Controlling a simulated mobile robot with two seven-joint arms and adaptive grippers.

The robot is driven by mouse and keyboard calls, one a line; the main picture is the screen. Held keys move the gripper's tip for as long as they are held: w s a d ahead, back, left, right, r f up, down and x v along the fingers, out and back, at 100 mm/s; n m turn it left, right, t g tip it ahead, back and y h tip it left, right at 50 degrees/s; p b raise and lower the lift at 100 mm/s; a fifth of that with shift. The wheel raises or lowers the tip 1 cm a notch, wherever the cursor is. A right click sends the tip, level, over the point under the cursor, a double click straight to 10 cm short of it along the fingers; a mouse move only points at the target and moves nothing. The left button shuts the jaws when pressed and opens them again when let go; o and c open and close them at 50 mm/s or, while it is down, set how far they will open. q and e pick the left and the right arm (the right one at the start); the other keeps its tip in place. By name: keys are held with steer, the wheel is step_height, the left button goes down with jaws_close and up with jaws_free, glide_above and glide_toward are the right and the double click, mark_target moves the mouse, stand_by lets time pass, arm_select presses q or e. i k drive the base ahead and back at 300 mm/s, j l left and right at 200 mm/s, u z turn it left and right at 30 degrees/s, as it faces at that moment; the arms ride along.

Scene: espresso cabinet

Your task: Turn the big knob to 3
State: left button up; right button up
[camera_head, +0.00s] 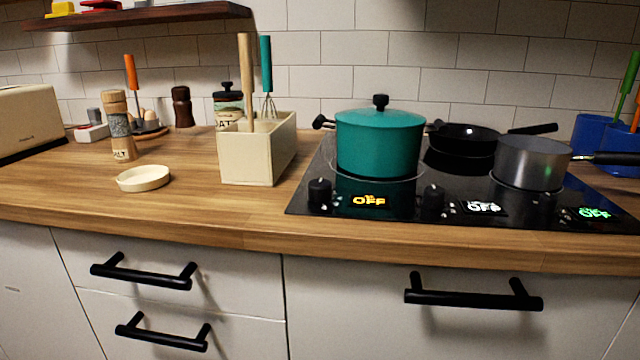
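The black glass cooktop (455,204) is set in the wooden counter at the right. Along its front edge stand black knobs: a left knob (320,191), a middle knob (433,198) and a right knob (544,202), which blends into the dark glass. I cannot tell which one is the big knob. Beside them, an orange display (369,201), a white display (483,208) and a green display (594,213) all read OFF. Neither of my grippers is in view.
A teal lidded pot (378,143), a grey saucepan (531,163) and a black pan (466,139) stand on the cooktop. A cream utensil box (250,160) is left of it. Black drawer handles (473,293) stick out below the counter.

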mark_target(319, 190)
steer(key=k+j+z, duration=0.1)
steer(key=k, duration=0.25)
steer(key=k+j+z, duration=0.1)
steer(key=k+j, duration=0.2)
steer(key=k+j+z, duration=0.1)
steer(key=k, duration=0.3)
